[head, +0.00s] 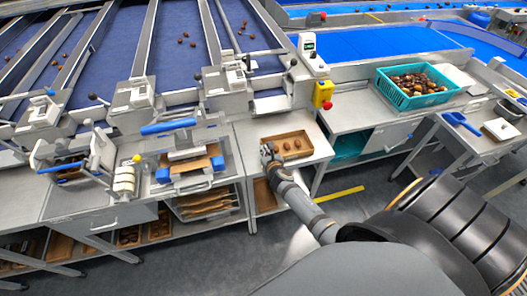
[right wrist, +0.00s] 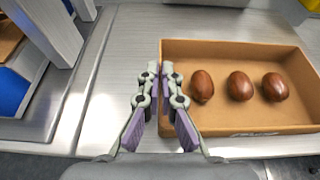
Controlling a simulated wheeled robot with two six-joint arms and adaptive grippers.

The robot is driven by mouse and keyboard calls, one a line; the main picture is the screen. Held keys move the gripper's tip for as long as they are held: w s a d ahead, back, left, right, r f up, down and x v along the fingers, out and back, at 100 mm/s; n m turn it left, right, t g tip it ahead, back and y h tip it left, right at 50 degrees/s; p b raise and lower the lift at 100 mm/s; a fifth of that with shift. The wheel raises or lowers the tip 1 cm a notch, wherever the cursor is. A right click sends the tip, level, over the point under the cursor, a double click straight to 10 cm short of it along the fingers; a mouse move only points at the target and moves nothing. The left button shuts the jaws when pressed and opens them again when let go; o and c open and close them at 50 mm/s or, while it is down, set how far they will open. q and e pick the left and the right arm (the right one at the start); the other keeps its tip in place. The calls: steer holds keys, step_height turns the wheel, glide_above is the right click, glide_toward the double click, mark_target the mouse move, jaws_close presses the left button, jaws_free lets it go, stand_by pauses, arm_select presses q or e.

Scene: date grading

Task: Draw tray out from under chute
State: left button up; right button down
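A shallow brown cardboard tray (head: 306,153) sits on the grey metal shelf in front of the sorting lanes in the head view. Three dark brown dates lie in a row inside it. The tray (right wrist: 240,128) fills the right of the right wrist view. My right gripper (head: 267,149) is at the tray's left end. In the right wrist view my right gripper (right wrist: 161,70) has one finger outside and one inside the left wall, closed together on it. The tray rests flat on the metal. My left gripper is in neither view.
A teal crate of dates (head: 411,102) stands on the bench to the right. A yellow box with a red button (head: 324,95) is behind the tray. A packing station with blue handle (head: 168,126) stands to the left. Bare metal (right wrist: 115,75) lies left of the tray.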

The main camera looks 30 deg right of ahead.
steer(key=c, duration=1.4)
jaws_free()
steer(key=shift+c, duration=0.2)
steer(key=v, duration=1.2)
steer(key=shift+d, duration=0.1)
